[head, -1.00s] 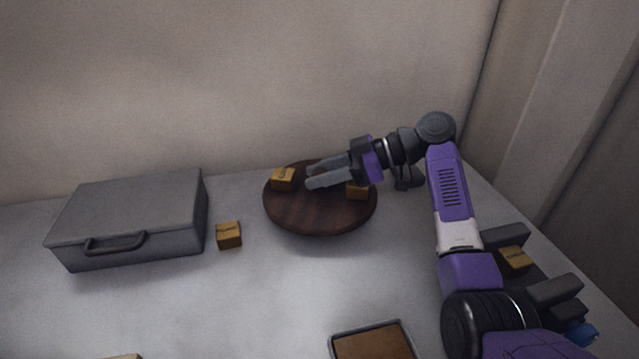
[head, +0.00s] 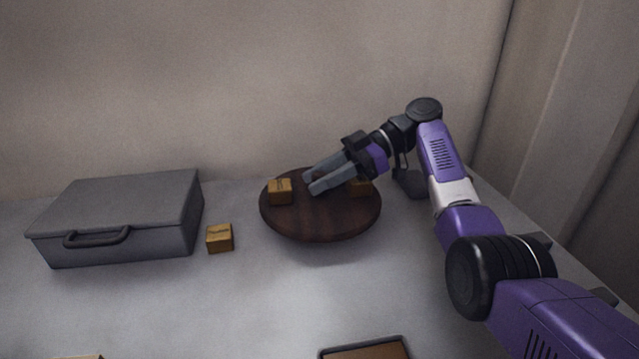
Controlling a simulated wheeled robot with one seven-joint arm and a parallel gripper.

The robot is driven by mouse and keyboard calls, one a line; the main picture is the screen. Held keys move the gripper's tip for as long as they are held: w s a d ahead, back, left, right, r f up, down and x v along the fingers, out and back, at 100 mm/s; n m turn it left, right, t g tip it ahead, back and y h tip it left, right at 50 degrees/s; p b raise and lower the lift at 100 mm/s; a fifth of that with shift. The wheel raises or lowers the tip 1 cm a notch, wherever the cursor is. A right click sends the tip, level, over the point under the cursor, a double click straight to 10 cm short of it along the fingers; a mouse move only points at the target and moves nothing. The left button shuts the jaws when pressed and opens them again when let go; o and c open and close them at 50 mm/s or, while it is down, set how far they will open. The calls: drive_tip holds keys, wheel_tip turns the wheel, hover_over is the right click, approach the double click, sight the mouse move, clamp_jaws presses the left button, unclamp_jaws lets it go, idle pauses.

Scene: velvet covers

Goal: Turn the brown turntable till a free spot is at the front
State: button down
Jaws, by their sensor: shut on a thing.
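The brown turntable (head: 320,222) is a round dark wooden disc near the back wall. One small tan box (head: 280,191) sits at its left side. The front of the disc is bare. My gripper (head: 311,183) reaches in from the right over the back half of the disc. It is shut on a small brown part between its fingertips, which looks like part of the turntable; the fingers hide most of it.
A grey case (head: 120,215) with a handle stands at the left. A loose tan box (head: 220,238) lies between it and the turntable. A brown-filled tray (head: 365,350) is cut off at the bottom edge. The table in front of the turntable is clear.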

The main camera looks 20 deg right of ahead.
drive_tip(key=shift+f, duration=0.1)
idle(0.5)
drive_tip(key=c, duration=1.1)
unclamp_jaws()
drive_tip(key=shift+o, duration=0.2)
drive_tip(key=shift+v, duration=3.9)
drive_tip(key=shift+w, duration=0.1)
